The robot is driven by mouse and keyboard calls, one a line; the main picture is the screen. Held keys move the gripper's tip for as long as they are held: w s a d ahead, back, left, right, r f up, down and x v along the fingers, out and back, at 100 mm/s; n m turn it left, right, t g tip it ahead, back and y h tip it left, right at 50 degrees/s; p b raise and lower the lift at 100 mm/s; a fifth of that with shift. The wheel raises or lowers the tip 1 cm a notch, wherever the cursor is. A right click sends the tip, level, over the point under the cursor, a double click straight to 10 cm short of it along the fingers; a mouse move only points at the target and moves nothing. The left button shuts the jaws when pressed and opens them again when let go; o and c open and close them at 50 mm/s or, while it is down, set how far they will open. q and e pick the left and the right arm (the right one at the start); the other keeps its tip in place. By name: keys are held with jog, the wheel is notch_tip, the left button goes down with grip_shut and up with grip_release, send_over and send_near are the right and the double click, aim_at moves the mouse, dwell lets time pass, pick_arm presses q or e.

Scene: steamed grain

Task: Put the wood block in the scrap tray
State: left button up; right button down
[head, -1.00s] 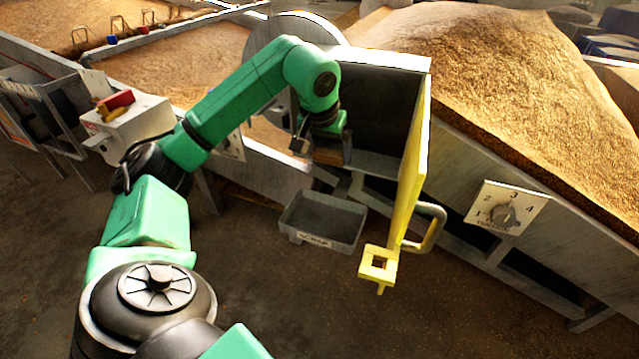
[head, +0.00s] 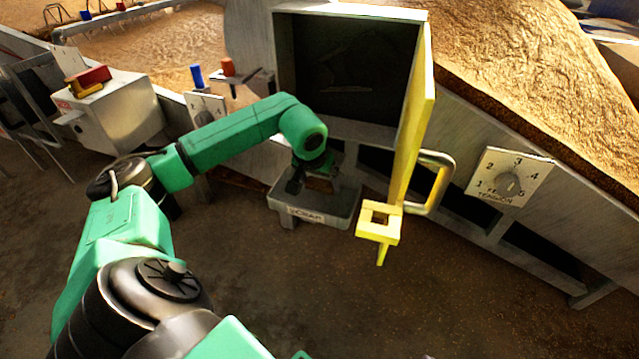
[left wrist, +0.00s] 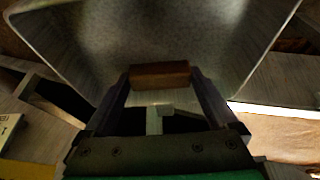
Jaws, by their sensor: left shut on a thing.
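The wood block (head: 320,184) is a small brown piece between the fingers of my left gripper (head: 309,186). In the left wrist view the block (left wrist: 159,75) is gripped at both ends. The grey scrap tray (head: 345,211), labelled SCRAP, stands below the open housing. The gripper and block are over the tray's opening in the head view. In the left wrist view the tray's inside (left wrist: 150,35) lies beyond the block; I cannot tell how far the block is above its floor. The gripper hides part of the tray. My right gripper is not seen.
An open yellow door (head: 418,125) with a handle (head: 437,180) and a yellow bracket (head: 380,222) stands right of the tray. The dark housing (head: 350,75) above is open. A dial plate (head: 508,177) is at the right. The floor in front is clear.

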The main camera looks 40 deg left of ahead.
pick_arm(q)
jog(key=shift+f, duration=0.15)
jog(key=o, duration=1)
jog(key=shift+c, duration=0.2)
jog(key=shift+r, duration=0.35)
jog(key=p+v, duration=0.2)
jog(key=v, duration=0.4)
jog(key=p+v, duration=0.1)
jog(key=v, duration=0.4)
jog(key=shift+s+d+r, duration=0.15)
jog(key=shift+s+r, duration=0.05)
jog(key=shift+r, duration=0.15)
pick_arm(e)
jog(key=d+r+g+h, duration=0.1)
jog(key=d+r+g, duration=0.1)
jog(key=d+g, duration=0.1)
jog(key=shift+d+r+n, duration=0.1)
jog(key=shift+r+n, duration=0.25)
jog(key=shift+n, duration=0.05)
